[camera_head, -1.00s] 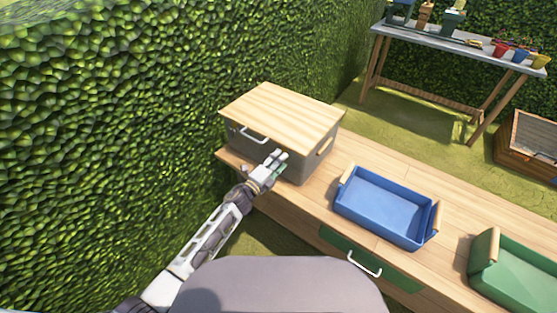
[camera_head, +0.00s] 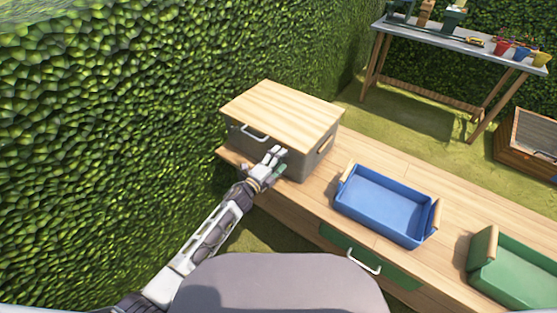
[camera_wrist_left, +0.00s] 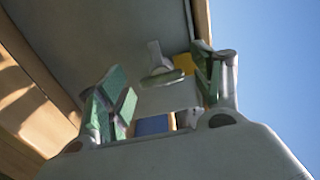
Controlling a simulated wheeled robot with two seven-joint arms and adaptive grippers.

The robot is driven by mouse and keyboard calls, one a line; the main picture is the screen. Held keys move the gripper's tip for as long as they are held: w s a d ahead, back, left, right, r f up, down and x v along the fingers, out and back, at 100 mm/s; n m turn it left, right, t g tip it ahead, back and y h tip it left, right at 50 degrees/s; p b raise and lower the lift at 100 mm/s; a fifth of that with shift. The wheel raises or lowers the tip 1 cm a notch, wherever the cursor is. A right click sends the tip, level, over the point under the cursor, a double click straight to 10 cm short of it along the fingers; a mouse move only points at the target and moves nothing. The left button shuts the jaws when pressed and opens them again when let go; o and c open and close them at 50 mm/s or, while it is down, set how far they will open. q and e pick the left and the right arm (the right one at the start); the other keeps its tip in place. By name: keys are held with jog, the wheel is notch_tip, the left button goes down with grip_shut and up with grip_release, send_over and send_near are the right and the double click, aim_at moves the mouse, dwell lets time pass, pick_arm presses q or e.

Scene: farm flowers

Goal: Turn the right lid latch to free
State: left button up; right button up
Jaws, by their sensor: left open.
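The box (camera_head: 297,166) has grey walls and a pale wooden lid (camera_head: 282,112) that is down, with a white handle (camera_head: 255,133) at its front. My left gripper (camera_head: 276,157) is at the right part of the box's front. In the left wrist view its green-padded fingers (camera_wrist_left: 164,90) are apart. A small grey latch (camera_wrist_left: 160,68) on the grey wall (camera_wrist_left: 110,35) shows beyond and between them, with a yellow patch (camera_wrist_left: 184,63) beside it. I cannot tell whether a finger touches the latch. The gripper hides the latch in the head view. My right gripper is out of view.
The box stands at the left end of a wooden counter (camera_head: 335,160), close to a hedge (camera_head: 130,130). A blue tray (camera_head: 385,203) and a green tray (camera_head: 515,272) stand to its right. A drawer handle (camera_head: 364,262) sticks out of the counter front.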

pick_arm(q)
jog(key=v, duration=1.2)
dwell(0.7)
dwell(0.6)
